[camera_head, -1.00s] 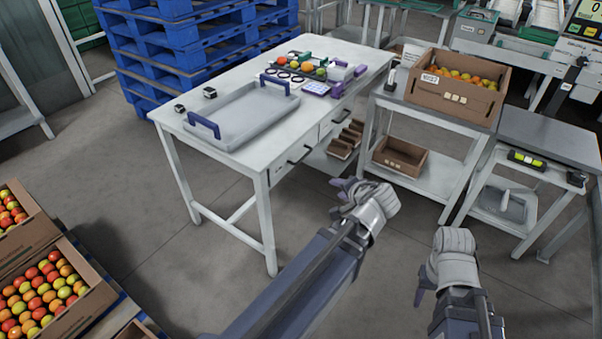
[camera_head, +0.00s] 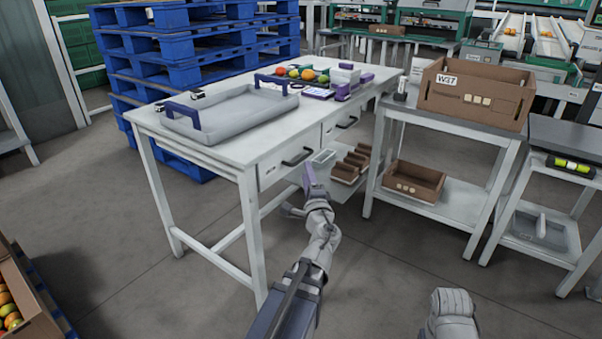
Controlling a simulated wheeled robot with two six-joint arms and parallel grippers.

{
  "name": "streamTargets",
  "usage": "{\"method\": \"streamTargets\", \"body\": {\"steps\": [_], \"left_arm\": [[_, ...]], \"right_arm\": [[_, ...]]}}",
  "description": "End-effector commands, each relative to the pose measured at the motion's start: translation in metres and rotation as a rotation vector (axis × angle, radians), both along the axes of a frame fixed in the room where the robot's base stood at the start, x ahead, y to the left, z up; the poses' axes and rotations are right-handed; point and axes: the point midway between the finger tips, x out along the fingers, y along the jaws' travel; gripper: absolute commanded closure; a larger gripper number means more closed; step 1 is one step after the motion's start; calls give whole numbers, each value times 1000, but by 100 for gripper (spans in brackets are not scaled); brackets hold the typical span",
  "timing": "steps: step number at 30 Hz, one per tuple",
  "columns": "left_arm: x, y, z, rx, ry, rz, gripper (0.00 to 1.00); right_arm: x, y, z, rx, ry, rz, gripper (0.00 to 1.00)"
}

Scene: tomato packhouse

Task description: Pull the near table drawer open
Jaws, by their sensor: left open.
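The white table (camera_head: 215,140) has two drawers under its right edge. The near drawer (camera_head: 268,172) looks shut, its front flush with the table frame. Its dark bar handle (camera_head: 297,157) shows clear of my fingers. The far drawer (camera_head: 330,128) also looks shut. My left gripper (camera_head: 302,196) is open and empty, with its fingers spread just below and in front of the near drawer's handle, apart from it in the picture. My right gripper (camera_head: 450,312) is low at the bottom edge; its fingers are hidden or cut off.
A grey tray (camera_head: 230,118) with blue handles and a rack of tomatoes stand on the table. Several small brown boxes (camera_head: 345,172) sit on the shelf below. A side table (camera_head: 440,122) with a cardboard box (camera_head: 475,98) stands right. The floor before the table is clear.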

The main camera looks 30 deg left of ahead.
Motion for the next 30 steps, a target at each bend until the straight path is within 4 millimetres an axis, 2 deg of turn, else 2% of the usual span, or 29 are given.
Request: {"method": "streamTargets", "body": {"steps": [2,11,24,30], "left_arm": [[1,1,-4,11,4,-4,56],[6,5,-1,14,4,-4,56],[53,43,8,14,5,-3,56],[61,51,9,14,5,-4,56]], "right_arm": [[0,0,-5,0,0,0,50],[0,0,-2,0,0,0,50],[0,0,7,0,1,1,50],[0,0,8,0,0,1,50]]}}
